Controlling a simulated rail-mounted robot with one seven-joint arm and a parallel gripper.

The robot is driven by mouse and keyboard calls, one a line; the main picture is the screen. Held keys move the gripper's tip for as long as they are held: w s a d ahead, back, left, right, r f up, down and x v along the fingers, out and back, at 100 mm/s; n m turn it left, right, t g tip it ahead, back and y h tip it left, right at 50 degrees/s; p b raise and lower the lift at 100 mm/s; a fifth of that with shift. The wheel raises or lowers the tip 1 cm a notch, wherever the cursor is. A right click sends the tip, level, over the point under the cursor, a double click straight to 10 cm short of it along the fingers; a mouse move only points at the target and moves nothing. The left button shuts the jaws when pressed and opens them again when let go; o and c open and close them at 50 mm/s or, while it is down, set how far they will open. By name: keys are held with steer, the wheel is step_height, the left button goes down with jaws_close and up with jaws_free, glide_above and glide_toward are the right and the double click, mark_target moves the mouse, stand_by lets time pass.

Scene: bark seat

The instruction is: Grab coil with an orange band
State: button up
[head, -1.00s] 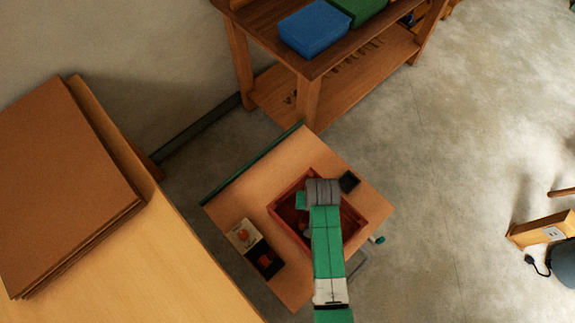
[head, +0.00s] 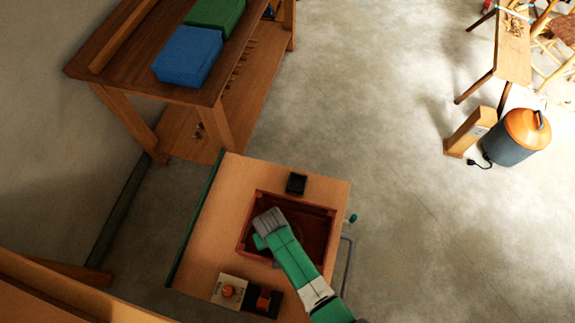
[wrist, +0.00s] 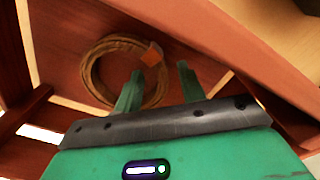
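The coil (wrist: 88,72) is a tan-brown ring of wound strand with an orange band (wrist: 152,55) on its upper right side. It lies inside the reddish wooden crate (head: 300,200), which also fills much of the wrist view (wrist: 215,45). In the wrist view my gripper (wrist: 160,70) is open, with its two green fingers apart and pointing toward the banded side of the coil. In the head view my gripper (head: 261,242) is over the crate, and my arm hides most of the coil.
The crate sits on a small wooden table (head: 215,240). A workbench with a blue bin (head: 188,57) stands behind. Open floor lies to the right.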

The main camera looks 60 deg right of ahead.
steer(key=shift+w+d+f, duration=0.1)
steer(key=shift+w+f, duration=0.05)
steer(key=shift+f, duration=0.1)
jaws_close()
steer(key=shift+r, duration=0.1)
step_height(320, 180, up, 10)
steer(key=p, duration=0.4)
